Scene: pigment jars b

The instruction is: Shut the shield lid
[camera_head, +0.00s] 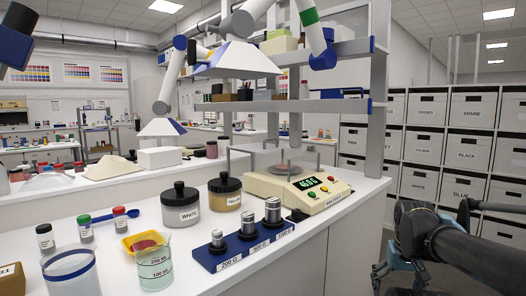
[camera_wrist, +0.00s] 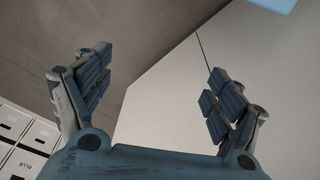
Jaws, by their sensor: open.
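The balance (camera_head: 325,203) is a cream-coloured unit with a lit green display, standing on the white counter. A clear draft shield (camera_head: 312,158) rises around its round grey pan (camera_head: 287,170). The shield's lid is transparent, and I cannot make out its exact position. My gripper is at the lower right of the head view, beyond the counter's right side and well apart from the balance. In the wrist view my gripper (camera_wrist: 160,92) is open, with its fingers spread and nothing between them. The balance is not seen in the wrist view.
Weights in a blue block (camera_head: 248,250) stand in front of the balance. A white-labelled jar (camera_head: 181,209) and a yellow jar (camera_head: 225,193) stand to its left. A beaker (camera_head: 155,265) is nearer. Shelving rises behind. Labelled storage boxes (camera_head: 468,148) line the right wall.

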